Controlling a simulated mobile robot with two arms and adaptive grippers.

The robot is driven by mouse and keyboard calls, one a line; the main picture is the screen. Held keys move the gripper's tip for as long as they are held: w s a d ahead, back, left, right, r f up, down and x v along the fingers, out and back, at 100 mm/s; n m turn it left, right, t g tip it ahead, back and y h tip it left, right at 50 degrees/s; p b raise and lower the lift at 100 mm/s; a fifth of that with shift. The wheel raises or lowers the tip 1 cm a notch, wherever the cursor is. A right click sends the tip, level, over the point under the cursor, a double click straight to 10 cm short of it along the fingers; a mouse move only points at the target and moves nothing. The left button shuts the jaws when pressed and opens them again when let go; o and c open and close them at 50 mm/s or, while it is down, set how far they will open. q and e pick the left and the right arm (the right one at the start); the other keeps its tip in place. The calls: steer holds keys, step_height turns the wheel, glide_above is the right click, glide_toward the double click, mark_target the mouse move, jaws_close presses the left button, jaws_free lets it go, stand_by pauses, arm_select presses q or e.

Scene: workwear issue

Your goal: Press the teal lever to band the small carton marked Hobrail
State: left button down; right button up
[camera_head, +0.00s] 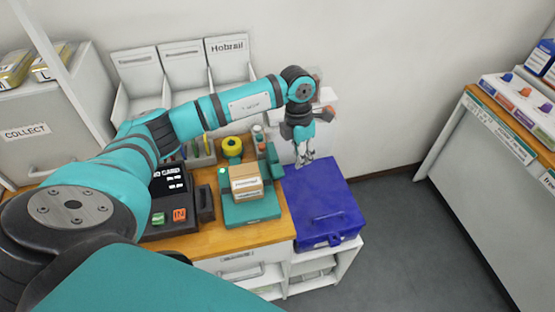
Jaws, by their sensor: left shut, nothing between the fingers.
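A small brown carton (253,190) with a white label sits on a teal banding base (252,217) on the wooden counter; the label's print is too small to read. An upright teal part (274,161), which looks like the lever, stands just behind and right of the carton. My left gripper (304,162) points down, shut and empty, to the right of that part and over the back edge of the blue box; it looks apart from the lever. My left arm crosses above the counter. My right gripper is not in view.
A blue lidded box (323,200) stands right of the base. A black terminal (168,205) and a yellow tape roll (232,149) are on the left and behind. White bins, one marked Hobrail (229,60), stand at the wall. Open floor lies right, before another shelf.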

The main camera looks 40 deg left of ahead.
arm_select(q)
steer(key=y, duration=0.2)
glide_toward(279, 169)
steer(key=shift+w+d+n+g, duration=0.1)
steer(key=shift+w+n+g, duration=0.15)
steer(key=shift+n+g, duration=0.05)
steer(key=shift+s+f+b, duration=0.15)
steer(key=shift+f+b, duration=0.8)
steer(key=shift+f, duration=0.8)
steer(key=shift+s+f+b, duration=0.15)
steer(key=shift+f+b, duration=0.8)
steer(key=shift+f, duration=0.8)
